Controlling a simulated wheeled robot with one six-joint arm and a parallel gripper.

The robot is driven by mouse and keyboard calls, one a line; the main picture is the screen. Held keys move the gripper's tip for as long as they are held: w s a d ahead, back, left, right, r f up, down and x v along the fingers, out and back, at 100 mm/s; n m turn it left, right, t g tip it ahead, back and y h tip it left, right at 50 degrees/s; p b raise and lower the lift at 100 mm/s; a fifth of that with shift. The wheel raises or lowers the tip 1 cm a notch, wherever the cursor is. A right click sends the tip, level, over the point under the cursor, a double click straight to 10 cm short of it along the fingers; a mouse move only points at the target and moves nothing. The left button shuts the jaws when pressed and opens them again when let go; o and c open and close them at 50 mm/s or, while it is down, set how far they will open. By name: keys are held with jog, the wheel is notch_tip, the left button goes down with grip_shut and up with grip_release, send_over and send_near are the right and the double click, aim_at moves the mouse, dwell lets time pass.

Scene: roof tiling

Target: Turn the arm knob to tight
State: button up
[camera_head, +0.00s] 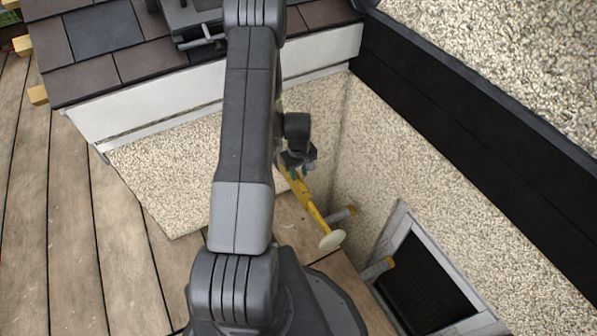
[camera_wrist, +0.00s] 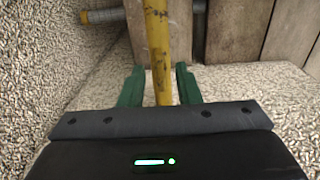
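A yellow bar (camera_head: 308,198) slants down from my gripper (camera_head: 297,165) to a pale round disc (camera_head: 332,241) in the head view. In the wrist view the yellow bar (camera_wrist: 159,45) runs between the two green fingers of my gripper (camera_wrist: 159,86). A narrow gap shows on each side of the bar, so the fingers stand open around or above it; depth is unclear. A grey ribbed rod (camera_head: 343,214) sticks out beside the bar.
A pebbled wall (camera_head: 385,150) rises close on the right, with a framed dark opening (camera_head: 420,285) low in it. Dark roof tiles (camera_head: 100,30) lie above a white board (camera_head: 150,108). Wooden planks (camera_head: 80,220) cover the floor at left, clear of objects.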

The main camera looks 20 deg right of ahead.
grip_shut()
jog(key=shift+m, duration=0.4)
jog(key=m+b, duration=0.1)
jog(key=m, duration=0.2)
jog(key=m+b, duration=0.1)
jog(key=m, duration=0.2)
jog(key=shift+m, duration=0.3)
jog(key=m+b, duration=0.1)
jog(key=m, duration=0.9)
jog(key=shift+m, duration=0.5)
